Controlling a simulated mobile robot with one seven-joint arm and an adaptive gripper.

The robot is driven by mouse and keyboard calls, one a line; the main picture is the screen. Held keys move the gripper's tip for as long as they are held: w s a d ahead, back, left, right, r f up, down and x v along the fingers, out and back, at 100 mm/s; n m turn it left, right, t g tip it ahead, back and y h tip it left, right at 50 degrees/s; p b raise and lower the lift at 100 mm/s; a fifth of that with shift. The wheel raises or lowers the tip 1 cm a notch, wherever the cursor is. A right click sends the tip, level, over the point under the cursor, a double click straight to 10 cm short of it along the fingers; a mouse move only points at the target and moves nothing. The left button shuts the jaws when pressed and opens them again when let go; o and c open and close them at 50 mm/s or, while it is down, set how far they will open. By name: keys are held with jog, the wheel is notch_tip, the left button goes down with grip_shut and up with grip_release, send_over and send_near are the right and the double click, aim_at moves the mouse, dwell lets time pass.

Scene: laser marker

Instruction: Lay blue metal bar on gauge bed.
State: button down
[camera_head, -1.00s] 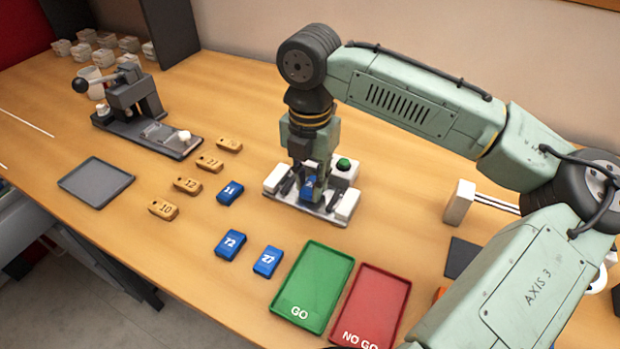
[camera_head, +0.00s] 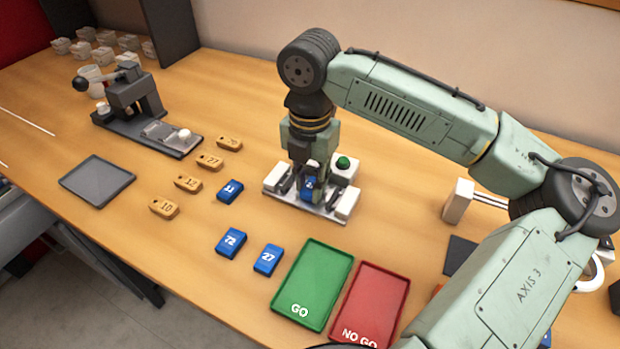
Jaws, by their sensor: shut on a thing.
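The gauge bed (camera_head: 330,212) is a light plate with white end blocks and a green button (camera_head: 343,162) on a white housing at its back right. My gripper (camera_head: 306,182) points down over the middle of the bed. It is shut on a blue metal bar (camera_head: 310,187), which is partly hidden by the fingers. The bar is low, between the bed's blocks; I cannot tell whether it touches the plate. Other blue bars lie on the table: 11 (camera_head: 230,191), 72 (camera_head: 230,243) and 27 (camera_head: 268,259).
Green GO tray (camera_head: 338,262) and red NO GO tray (camera_head: 392,278) lie in front of the bed. Several tan bars (camera_head: 188,184), a grey tray (camera_head: 97,181) and a lever press (camera_head: 133,100) are to the left. A white block with rods (camera_head: 458,201) stands right.

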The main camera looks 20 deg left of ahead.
dwell(0.4)
jog(key=c, duration=1.3)
grip_release()
notch_tip(320, 180, up, 12)
